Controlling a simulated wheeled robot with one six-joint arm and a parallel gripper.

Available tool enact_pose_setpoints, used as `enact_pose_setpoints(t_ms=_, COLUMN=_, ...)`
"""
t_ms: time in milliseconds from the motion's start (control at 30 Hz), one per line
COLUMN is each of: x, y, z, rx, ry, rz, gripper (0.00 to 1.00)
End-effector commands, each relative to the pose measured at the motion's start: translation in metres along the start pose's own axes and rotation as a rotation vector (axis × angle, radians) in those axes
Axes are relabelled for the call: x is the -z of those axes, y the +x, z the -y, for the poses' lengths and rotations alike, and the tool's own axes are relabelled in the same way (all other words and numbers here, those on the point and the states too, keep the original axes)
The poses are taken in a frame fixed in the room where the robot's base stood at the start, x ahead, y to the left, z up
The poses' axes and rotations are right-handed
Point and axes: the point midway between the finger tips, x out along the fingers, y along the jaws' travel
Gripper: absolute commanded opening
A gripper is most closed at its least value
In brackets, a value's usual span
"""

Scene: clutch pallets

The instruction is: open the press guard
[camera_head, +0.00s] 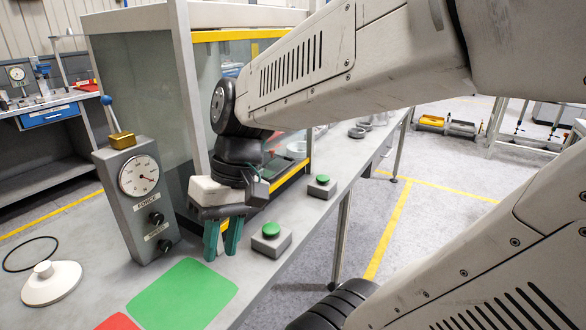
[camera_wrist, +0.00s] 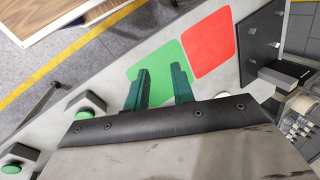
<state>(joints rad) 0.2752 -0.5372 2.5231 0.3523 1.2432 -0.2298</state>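The press guard (camera_head: 240,35) is a clear panel with a yellow frame on the front of the grey press enclosure. Its yellow top bar shows, and its lower yellow bar (camera_head: 291,176) shows to the right of my wrist, near the bench top. The guard appears down; my arm hides much of its middle. My gripper (camera_head: 222,245) points down over the bench in front of the enclosure, left of the lower bar and apart from it. Its two green fingers are spread with nothing between them, as the wrist view (camera_wrist: 159,82) also shows. The guard cannot be made out in the wrist view.
A control box (camera_head: 140,195) with a gauge and knobs stands left of my gripper. Two green buttons (camera_head: 271,230) (camera_head: 322,181) sit close on its right. Green (camera_head: 182,295) and red (camera_wrist: 208,43) mats lie flat on the bench. A white disc-shaped part (camera_head: 50,283) lies at far left.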

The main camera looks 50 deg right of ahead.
Motion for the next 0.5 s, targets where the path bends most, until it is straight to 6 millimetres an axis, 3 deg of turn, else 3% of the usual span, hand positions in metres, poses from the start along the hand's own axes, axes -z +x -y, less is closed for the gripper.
enact_pose_setpoints(t_ms=167, x=0.062, y=0.000, z=-0.027, rx=0.347, ry=0.227, rz=-0.064, gripper=0.25)
enact_pose_setpoints(t_ms=267, x=0.099, y=-0.009, z=-0.060, rx=0.528, ry=0.350, rz=-0.179, gripper=0.25)
enact_pose_setpoints(t_ms=367, x=0.132, y=-0.022, z=-0.111, rx=0.682, ry=0.477, rz=-0.345, gripper=0.25)
enact_pose_setpoints(t_ms=500, x=0.158, y=-0.040, z=-0.203, rx=0.828, ry=0.652, rz=-0.622, gripper=0.25)
